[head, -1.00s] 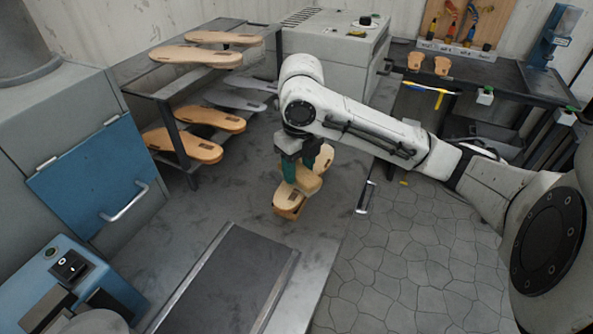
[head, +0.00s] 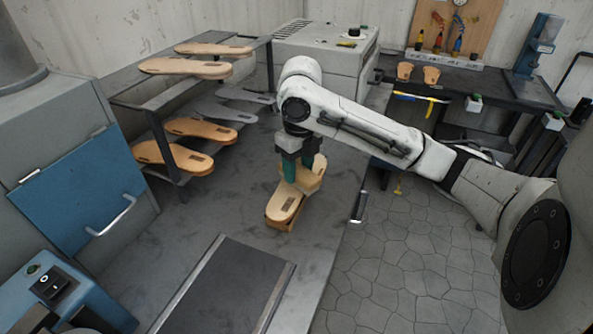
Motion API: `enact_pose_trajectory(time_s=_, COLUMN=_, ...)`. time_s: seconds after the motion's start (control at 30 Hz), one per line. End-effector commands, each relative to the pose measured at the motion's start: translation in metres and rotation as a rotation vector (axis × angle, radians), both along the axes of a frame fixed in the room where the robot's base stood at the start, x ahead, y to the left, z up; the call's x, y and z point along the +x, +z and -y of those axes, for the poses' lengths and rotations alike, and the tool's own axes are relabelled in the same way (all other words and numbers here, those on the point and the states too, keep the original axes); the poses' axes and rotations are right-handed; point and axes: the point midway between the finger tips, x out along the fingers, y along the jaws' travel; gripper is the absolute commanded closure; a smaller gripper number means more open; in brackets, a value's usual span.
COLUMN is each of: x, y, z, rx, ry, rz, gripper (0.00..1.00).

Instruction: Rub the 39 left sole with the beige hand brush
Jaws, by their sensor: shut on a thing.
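My gripper (head: 300,172), with green fingers, is shut on the beige hand brush (head: 309,182). The brush is low over a tan sole (head: 284,208), at or just above its top face; I cannot tell whether they touch. The sole is raised off the grey bench top in the middle of the view.
A rack (head: 158,125) at the left back holds several tan and grey soles. A dark belt strip (head: 228,290) lies in front. A blue-doored machine (head: 85,180) stands left. A dark side table (head: 500,92) with two small tan pieces stands right. Bare bench surrounds the sole.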

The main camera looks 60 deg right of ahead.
Motion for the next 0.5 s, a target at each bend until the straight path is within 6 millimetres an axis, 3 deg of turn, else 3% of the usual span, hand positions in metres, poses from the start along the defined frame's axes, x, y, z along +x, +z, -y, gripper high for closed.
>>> enact_pose_trajectory(time_s=0.5, x=0.000, y=0.000, z=0.020, rx=0.000, ry=-0.002, rz=-0.002, gripper=0.80)
